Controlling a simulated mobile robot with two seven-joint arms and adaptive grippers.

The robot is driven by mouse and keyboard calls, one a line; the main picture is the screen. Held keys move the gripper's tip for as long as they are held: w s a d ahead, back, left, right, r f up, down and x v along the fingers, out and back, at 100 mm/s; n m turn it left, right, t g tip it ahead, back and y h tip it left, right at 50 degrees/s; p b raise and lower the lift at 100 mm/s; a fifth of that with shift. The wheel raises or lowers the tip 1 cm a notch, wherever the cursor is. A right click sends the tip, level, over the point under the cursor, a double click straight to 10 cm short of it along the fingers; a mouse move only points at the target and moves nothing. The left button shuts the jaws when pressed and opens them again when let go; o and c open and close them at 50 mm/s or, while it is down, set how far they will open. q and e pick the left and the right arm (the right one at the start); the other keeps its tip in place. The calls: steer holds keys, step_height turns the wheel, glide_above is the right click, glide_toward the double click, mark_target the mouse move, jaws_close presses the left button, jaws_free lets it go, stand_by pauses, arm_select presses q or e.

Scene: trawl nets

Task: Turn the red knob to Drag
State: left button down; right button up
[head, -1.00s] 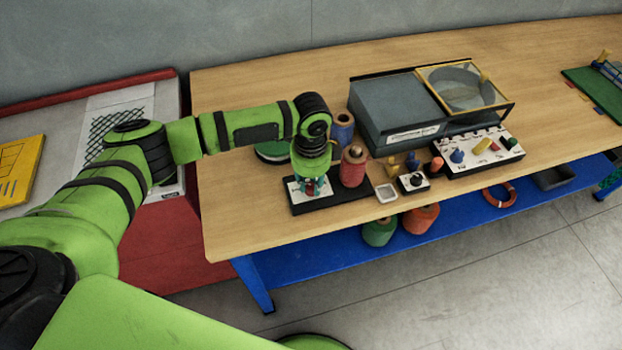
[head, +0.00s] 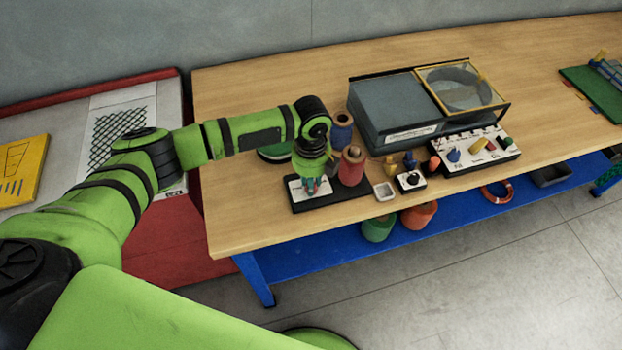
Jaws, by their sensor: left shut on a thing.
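My left gripper (head: 313,187) points down over a small white plate (head: 296,190) on a black board (head: 335,198) near the table's front left. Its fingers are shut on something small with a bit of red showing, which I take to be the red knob. The fingers hide most of the knob, so its pointing direction cannot be read. Lettering on the plate is too small to read. My right gripper is not in view.
A red twine spool (head: 352,168) stands close right of the gripper, with a blue spool (head: 341,132) behind.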

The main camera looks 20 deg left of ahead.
arm_select(q)
steer(key=shift+m, duration=0.5)
steer(key=c, duration=1)
jaws_free()
steer(key=shift+c, duration=0.2)
step_height(320, 180, up, 12)
steer(key=shift+f, duration=0.1)
